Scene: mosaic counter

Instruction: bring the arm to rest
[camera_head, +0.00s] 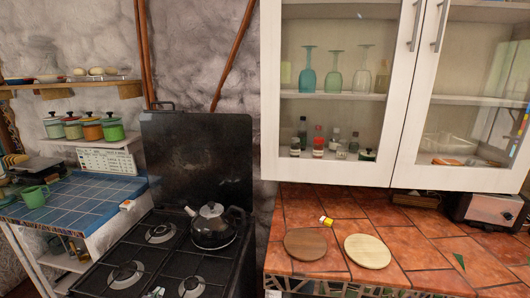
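Neither of my grippers nor any arm shows clearly in the head view. A small pale object (155,292) is cut off by the bottom edge over the stove, and I cannot tell what it is. The task names no other object.
A black stove (168,262) carries a kettle (213,226). The tiled counter (300,205) holds a brown round board (305,244), a pale round board (367,251), a small yellow item (326,221) and a toaster (487,209). A glass-fronted cabinet (340,170) hangs above. A blue-tiled counter (85,201) stands left.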

